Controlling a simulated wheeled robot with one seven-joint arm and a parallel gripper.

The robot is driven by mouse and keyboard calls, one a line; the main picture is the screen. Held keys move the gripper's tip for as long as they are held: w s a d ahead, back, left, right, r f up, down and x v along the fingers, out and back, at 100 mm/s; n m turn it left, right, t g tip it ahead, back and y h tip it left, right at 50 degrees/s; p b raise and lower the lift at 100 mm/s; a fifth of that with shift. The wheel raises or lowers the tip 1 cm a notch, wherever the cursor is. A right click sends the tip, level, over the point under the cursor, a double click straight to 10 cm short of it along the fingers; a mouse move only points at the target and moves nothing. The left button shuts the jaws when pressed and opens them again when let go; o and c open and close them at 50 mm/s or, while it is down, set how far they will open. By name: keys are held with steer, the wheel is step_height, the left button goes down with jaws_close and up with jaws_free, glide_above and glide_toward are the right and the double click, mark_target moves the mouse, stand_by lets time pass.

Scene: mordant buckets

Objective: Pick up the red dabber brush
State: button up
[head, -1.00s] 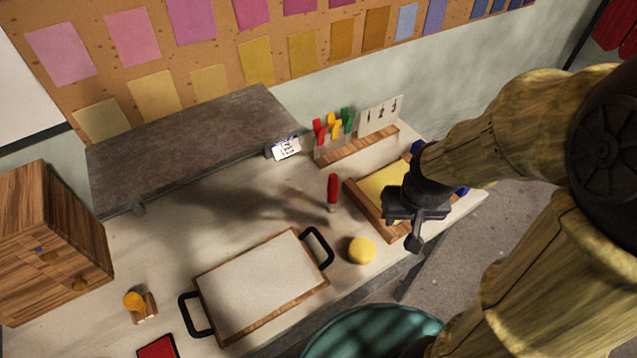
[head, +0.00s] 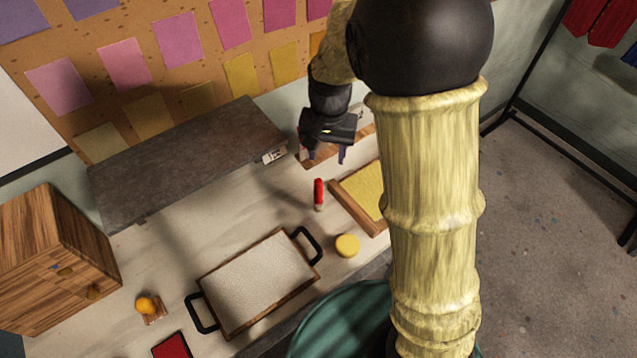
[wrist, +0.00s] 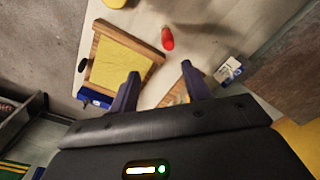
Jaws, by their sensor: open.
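The red dabber brush (head: 318,194) stands on the bench between the handled tray and the yellow pad; its handle is red, with a paler lower end. In the wrist view the red brush (wrist: 167,39) shows from above, beyond the fingertips and roughly midway between them. My gripper (head: 327,156) is above the back of the bench, behind and above the brush and apart from it. In the wrist view its two dark fingers (wrist: 160,74) are spread, with nothing held between them.
A yellow pad in a wooden frame (head: 340,193) lies right of the brush. A yellow round piece (head: 347,245) and a black-handled tray (head: 204,281) are nearer the front. A grey raised shelf (head: 185,160) stands at the back left. A wooden rack (head: 352,147) is partly hidden behind my gripper.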

mark_target(317, 179)
steer(key=shift+w+a+r, duration=0.3)
steer(key=shift+a, duration=0.3)
steer(key=shift+w+a+r, duration=0.25)
steer(key=shift+a, duration=0.35)
steer(key=shift+f, duration=0.1)
step_height(317, 179, down, 12)
steer(key=p, duration=0.3)
steer(key=shift+s, duration=0.1)
steer(key=shift+d+f+p, duration=0.15)
steer(key=shift+f+p, duration=0.15)
steer(key=shift+f, duration=0.1)
steer(key=shift+s+d+f+p, duration=0.15)
steer(key=shift+f+p, duration=0.7)
steer(key=shift+f, duration=1.4)
